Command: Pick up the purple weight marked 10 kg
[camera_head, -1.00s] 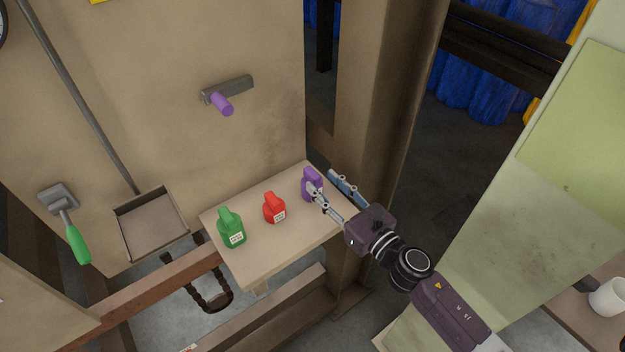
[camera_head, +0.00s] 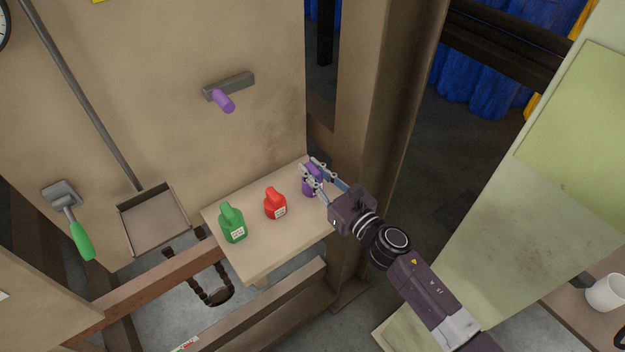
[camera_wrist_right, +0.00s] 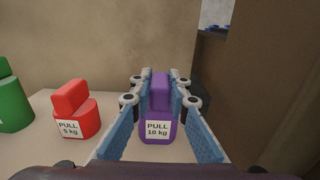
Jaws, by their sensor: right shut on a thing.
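The purple weight (camera_head: 309,186) stands at the right end of the small wooden shelf. In the right wrist view the purple weight (camera_wrist_right: 158,125) carries a white label reading "PULL 10 kg". My right gripper (camera_head: 317,170) is shut on it, with one finger on each side of its narrower upper part. In the right wrist view the gripper fingers (camera_wrist_right: 160,92) flank the weight left and right. The weight looks upright; I cannot tell whether it is clear of the shelf. My left gripper is not in view.
On the shelf (camera_head: 262,252), a red weight (camera_head: 275,204) marked 5 kg in the wrist view and a green weight (camera_head: 232,223) stand to the left.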

